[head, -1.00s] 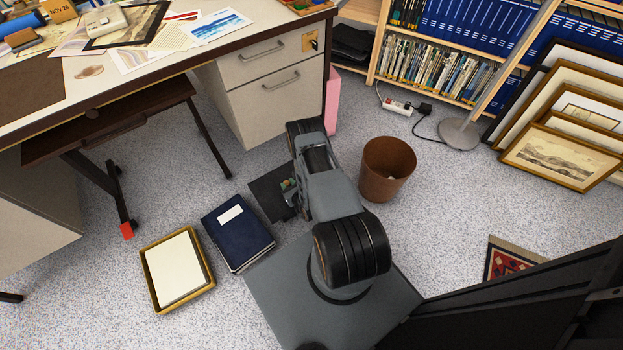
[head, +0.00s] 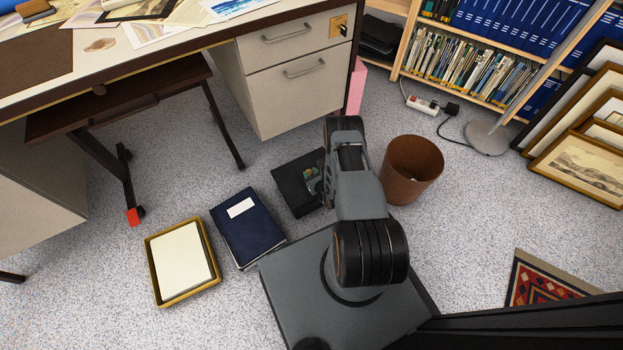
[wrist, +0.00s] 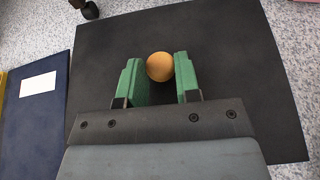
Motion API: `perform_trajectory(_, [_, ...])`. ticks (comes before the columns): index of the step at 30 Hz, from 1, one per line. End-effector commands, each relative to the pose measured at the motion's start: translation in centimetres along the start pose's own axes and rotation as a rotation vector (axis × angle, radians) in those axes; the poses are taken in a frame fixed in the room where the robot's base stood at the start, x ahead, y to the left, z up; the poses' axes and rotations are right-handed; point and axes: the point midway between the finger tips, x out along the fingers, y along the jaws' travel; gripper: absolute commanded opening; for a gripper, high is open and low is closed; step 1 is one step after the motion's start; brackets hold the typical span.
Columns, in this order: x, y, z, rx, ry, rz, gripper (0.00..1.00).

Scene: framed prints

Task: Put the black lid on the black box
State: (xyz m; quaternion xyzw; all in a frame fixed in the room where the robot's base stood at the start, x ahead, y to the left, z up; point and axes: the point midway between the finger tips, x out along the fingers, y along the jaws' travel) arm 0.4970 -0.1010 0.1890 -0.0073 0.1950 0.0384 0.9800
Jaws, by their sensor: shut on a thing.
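The black lid is a flat dark square with a round wooden knob (wrist: 160,66). In the wrist view the lid (wrist: 225,50) fills most of the picture. My gripper (wrist: 158,78) has green fingers, one on each side of the knob, and is shut on it. In the head view the lid (head: 290,184) is just right of a navy binder, partly hidden by my arm; my gripper (head: 313,174) is over it. I cannot make out the black box apart from the lid; it may be hidden beneath it or behind my arm.
The navy binder (head: 252,235) and a yellow tray with paper (head: 182,262) lie on the floor at left. A brown wastebasket (head: 412,170) stands close right of my arm. The desk drawers (head: 290,80) rise behind. Open carpet lies at right, before a patterned rug (head: 540,282).

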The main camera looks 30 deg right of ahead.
Motion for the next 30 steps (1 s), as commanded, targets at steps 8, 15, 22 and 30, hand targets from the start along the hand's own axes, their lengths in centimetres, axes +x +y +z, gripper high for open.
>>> perform_trajectory(8, [1.5, -0.4, -3.0, -0.001, 0.0, 0.003, 0.05])
perform_trajectory(15, [1.6, -0.8, -3.5, 0.001, -0.001, -0.004, 0.01])
perform_trajectory(22, [1.6, -0.6, -3.5, 0.0, 0.0, -0.002, 0.47])
perform_trajectory(30, [1.6, -0.5, -3.5, -0.001, 0.0, 0.0, 0.56])
